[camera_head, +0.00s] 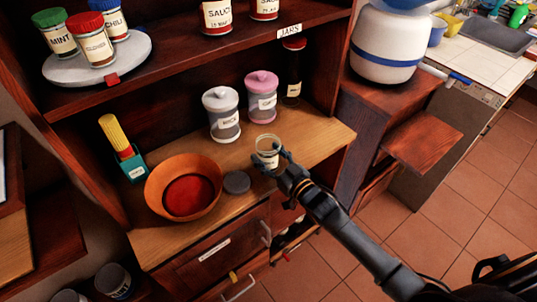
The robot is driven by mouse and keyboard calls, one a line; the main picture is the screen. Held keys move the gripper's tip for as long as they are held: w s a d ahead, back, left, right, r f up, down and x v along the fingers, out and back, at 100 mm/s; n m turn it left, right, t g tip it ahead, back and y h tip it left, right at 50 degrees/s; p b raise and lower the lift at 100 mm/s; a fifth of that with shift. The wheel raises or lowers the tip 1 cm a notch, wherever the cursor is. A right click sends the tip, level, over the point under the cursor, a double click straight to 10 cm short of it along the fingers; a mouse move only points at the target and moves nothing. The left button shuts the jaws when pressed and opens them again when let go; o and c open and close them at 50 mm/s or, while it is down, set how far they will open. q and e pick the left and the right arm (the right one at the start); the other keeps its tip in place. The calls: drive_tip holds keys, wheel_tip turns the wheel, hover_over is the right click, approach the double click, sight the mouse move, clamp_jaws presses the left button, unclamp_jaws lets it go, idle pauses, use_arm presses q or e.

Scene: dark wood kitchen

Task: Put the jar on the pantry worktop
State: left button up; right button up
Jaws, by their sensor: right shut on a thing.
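My right gripper (281,163) is shut on a small clear glass jar (266,146) with a pale label. The jar looks upright, with its round open-looking top facing the camera. The gripper and jar are over the front part of the wooden pantry worktop (310,148); I cannot tell whether the jar's base touches it, as the fingers hide its lower part. A dark grey round lid (236,182) lies on the worktop left of the jar. My left gripper is not in view.
On the worktop stand a white-lidded canister (221,115), a pink-lidded canister (261,97), a dark bottle (293,75), an orange bowl (184,187) and a teal box with yellow pasta (122,147). A shelf above holds spice jars on a turntable (135,62). Worktop right of the gripper is clear.

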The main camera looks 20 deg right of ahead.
drive_tip(key=o, duration=1.5)
drive_tip(key=shift+f, duration=0.15)
drive_tip(key=v, duration=1.2)
drive_tip(key=s+d+f+m+g+h, duration=0.1)
drive_tip(key=s+d+f+g+h, duration=0.15)
drive_tip(key=f, duration=0.75)
drive_tip(key=s+d+f+g+h, duration=0.15)
drive_tip(key=s+f, duration=0.25)
drive_tip(key=f, duration=0.5)
drive_tip(key=s+d+f+m+g+h, duration=0.1)
drive_tip(key=s+f+g, duration=0.2)
drive_tip(key=f, duration=0.7)
drive_tip(key=s+a+f+g, duration=0.1)
drive_tip(key=s+f+g, duration=0.2)
drive_tip(key=s+f, duration=0.3)
drive_tip(key=s+f+g, duration=0.3)
drive_tip(key=s+f, duration=0.3)
drive_tip(key=s, duration=0.8)
drive_tip(key=s+a+f+g+h, duration=0.1)
drive_tip(key=s+f+g, duration=0.2)
drive_tip(key=s+f, duration=0.4)
drive_tip(key=shift+s+a+f+b, duration=0.1)
drive_tip(key=shift+s+a+b, duration=0.1)
drive_tip(key=shift+s, duration=0.75)
drive_tip(key=shift+s+a+b, duration=0.1)
drive_tip(key=shift+s+b, duration=0.05)
drive_tip(key=shift+s, duration=0.8)
